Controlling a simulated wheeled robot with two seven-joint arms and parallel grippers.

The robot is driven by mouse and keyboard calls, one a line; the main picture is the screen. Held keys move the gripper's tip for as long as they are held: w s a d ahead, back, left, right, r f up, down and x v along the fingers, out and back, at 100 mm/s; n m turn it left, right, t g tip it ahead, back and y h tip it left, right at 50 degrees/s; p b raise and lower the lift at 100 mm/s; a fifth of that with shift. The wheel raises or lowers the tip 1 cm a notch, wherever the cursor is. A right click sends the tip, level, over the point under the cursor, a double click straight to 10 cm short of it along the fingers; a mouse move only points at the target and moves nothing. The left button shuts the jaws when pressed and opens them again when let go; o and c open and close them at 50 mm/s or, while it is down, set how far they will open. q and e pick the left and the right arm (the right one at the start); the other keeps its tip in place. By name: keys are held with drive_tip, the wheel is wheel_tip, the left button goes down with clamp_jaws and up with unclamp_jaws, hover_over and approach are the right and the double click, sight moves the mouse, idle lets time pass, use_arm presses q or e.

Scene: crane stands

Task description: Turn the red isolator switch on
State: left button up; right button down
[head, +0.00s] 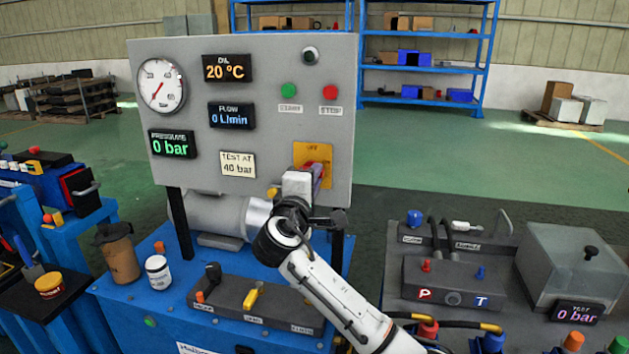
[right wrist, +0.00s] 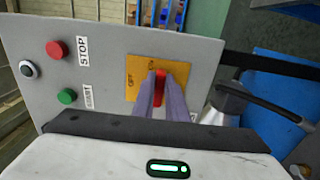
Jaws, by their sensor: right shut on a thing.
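The red isolator switch (right wrist: 159,88) sits on a yellow plate (head: 312,151) at the lower right of the grey panel. The plate's OFF mark shows at its top in the head view. My right gripper (head: 317,171) is at the switch, its two fingers shut on the red handle from either side, as the right wrist view shows between the fingertips (right wrist: 160,86). In that view the handle stands upright in the picture, with OFF to its left. The fingers hide part of the handle and plate. My left gripper is not in view.
The panel (head: 200,185) carries a gauge, lit displays, a green button (head: 289,90) and a red button (head: 330,92) above the switch. A brown cup (head: 119,258) and a white jar (head: 157,272) stand on the blue bench. A manifold block (head: 450,284) is at right.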

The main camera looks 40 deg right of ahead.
drive_tip(key=shift+a+f, duration=0.1)
drive_tip(key=shift+f, duration=0.1)
drive_tip(key=c, duration=1.8)
unclamp_jaws()
drive_tip(key=shift+r, duration=0.15)
drive_tip(key=shift+o, duration=0.2)
drive_tip(key=v, duration=1)
drive_tip(key=shift+s+b, duration=0.2)
drive_tip(key=shift+b, duration=0.2)
